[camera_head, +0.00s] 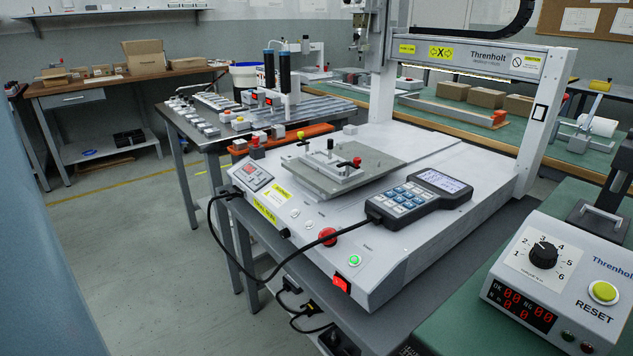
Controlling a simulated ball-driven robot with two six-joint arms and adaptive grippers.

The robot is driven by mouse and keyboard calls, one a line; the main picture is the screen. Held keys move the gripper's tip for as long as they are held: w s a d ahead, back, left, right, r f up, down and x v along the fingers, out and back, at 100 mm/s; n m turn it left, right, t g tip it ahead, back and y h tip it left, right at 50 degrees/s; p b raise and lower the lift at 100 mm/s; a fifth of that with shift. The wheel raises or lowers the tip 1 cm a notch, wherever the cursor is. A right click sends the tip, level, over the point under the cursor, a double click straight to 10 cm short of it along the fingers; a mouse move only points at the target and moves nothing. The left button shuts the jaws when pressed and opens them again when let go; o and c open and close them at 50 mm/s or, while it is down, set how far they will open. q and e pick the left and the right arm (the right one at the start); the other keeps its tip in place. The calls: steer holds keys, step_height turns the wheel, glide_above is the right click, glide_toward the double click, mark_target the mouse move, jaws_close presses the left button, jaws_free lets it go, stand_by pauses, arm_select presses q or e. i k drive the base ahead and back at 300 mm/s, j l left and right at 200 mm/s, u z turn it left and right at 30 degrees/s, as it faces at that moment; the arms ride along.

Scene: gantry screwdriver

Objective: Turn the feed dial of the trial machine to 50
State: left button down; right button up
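A white gantry machine (445,215) labelled Threnholt stands on the bench in the middle. Its front panel carries a small red display (252,177), a red mushroom button (327,236), a green-lit button (354,260) and a red rocker switch (341,283). A black pointer dial (543,255) with a scale from 1 to 6 sits on a grey control box (497,262) at the right; its pointer is up, near 3. I see no dial marked feed or with a 50, and cannot tell which machine is the trial machine. Neither gripper is in view.
A teach pendant (418,196) lies on the gantry machine, its black cable (212,222) looping over the front. A fixture plate (345,172) sits beside it. The control box has a yellow RESET button (604,292). Open floor (130,250) lies to the left.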

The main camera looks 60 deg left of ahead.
mark_target(285, 233)
steer(key=u, duration=1.85)
steer(key=z, duration=0.25)
steer(key=i+j+z, duration=0.1)
steer(key=j+z, duration=0.35)
steer(key=z, duration=0.25)
steer(key=i+j+z, duration=0.1)
steer(key=j+z, duration=0.25)
